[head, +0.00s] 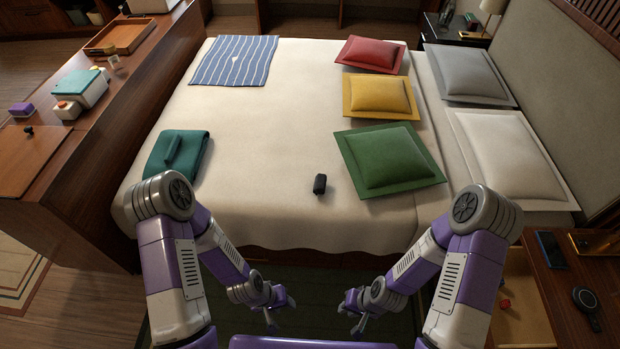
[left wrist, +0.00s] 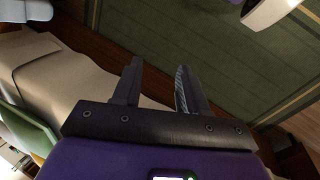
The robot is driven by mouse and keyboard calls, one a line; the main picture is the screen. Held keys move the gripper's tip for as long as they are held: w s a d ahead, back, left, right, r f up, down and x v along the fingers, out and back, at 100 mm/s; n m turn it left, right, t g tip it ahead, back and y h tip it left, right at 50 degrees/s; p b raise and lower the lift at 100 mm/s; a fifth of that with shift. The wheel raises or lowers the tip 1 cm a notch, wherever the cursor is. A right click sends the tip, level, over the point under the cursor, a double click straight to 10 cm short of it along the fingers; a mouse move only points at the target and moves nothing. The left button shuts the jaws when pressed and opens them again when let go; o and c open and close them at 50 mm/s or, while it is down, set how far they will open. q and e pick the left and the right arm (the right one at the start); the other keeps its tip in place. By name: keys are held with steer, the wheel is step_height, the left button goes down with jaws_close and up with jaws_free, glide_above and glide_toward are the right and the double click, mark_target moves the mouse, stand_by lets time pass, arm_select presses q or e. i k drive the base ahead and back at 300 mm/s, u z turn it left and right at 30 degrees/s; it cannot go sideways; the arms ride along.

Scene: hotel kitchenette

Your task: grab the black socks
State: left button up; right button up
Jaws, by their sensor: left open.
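A small black bundle (head: 319,184), which looks like the black socks, lies on the white bedspread near the bed's front edge, left of the green pillow. My left gripper (head: 280,312) is open and empty, low in front of the bed and apart from the bundle. Its two spread fingers also show in the left wrist view (left wrist: 158,82), with nothing between them; the bundle is not visible there. My right gripper (head: 350,312) hangs at a similar height to the right. Its fingers look apart and empty.
The bed (head: 270,130) has clear room around the bundle. A green pillow (head: 388,158) lies to its right and a folded teal cloth (head: 178,155) to its left. A wooden counter (head: 90,150) stands left, and an open drawer (head: 520,305) is at lower right.

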mark_target(320, 180)
steer(key=i, duration=0.4)
steer(key=z, duration=2.45)
steer(key=k, duration=1.75)
steer(key=u, duration=2.25)
steer(key=i, duration=1)
steer(key=u, duration=0.05)
